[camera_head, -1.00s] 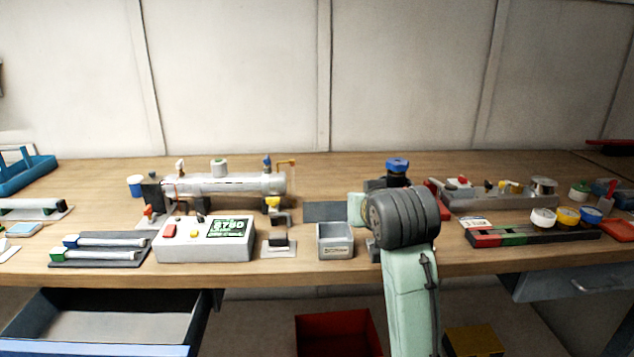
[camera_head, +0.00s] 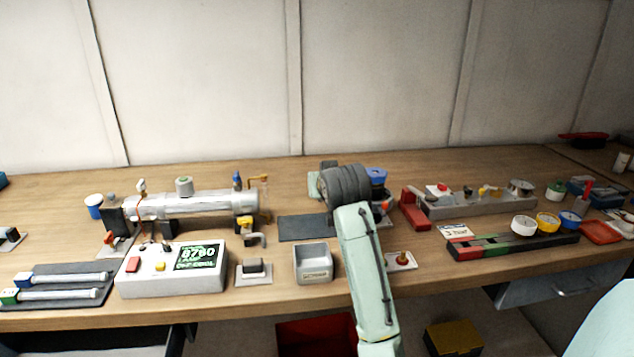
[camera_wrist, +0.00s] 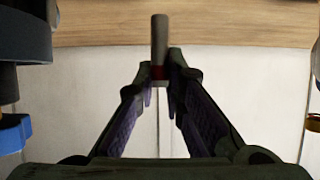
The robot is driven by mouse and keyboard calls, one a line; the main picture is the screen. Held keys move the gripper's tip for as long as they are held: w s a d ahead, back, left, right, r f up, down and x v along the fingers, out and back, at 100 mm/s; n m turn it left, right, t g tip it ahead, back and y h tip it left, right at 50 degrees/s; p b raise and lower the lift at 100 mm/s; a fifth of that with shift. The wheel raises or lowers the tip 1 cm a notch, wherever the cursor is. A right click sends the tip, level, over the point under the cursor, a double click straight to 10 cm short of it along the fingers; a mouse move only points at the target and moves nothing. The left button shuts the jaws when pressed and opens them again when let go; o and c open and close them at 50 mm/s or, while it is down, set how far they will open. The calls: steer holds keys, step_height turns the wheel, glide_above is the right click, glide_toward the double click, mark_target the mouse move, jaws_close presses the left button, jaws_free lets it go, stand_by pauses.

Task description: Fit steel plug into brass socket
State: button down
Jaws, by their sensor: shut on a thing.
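My gripper (camera_wrist: 158,82) shows in the wrist view, its two dark fingers closed around a grey metal rod with a red band (camera_wrist: 159,36), apparently the steel plug. The rod points away from the fingers, towards the wooden bench at the top of that view. In the head view my own wrist hides the fingers and the rod. I cannot clearly identify the brass socket. A small white plate with a red and brass-coloured piece (camera_head: 402,260) lies right of my arm. A brass-coloured part (camera_wrist: 313,122) shows at the right edge of the wrist view.
A blue-topped dark fixture (camera_head: 377,174) stands close right of my wrist. A grey tray (camera_head: 313,262) and a dark mat (camera_head: 305,229) lie to the left. Behind a control box (camera_head: 172,268) is a metal cylinder (camera_head: 198,205). A red-ended grey rack (camera_head: 480,202) stands right.

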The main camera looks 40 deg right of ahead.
steer(key=w, duration=0.1)
steer(key=w+d, duration=0.1)
steer(key=shift+w+d+p, duration=0.25)
steer(key=shift+w+p, duration=0.1)
steer(key=shift+p, duration=0.05)
steer(key=shift+w+d+f, duration=0.2)
steer(key=shift+w+f, duration=0.05)
step_height(320, 180, down, 3)
steer(key=shift+r+p, duration=0.2)
steer(key=shift+p, duration=0.65)
steer(key=shift+f, duration=0.4)
steer(key=shift+f, duration=0.15)
steer(key=c, duration=1.7)
jaws_free()
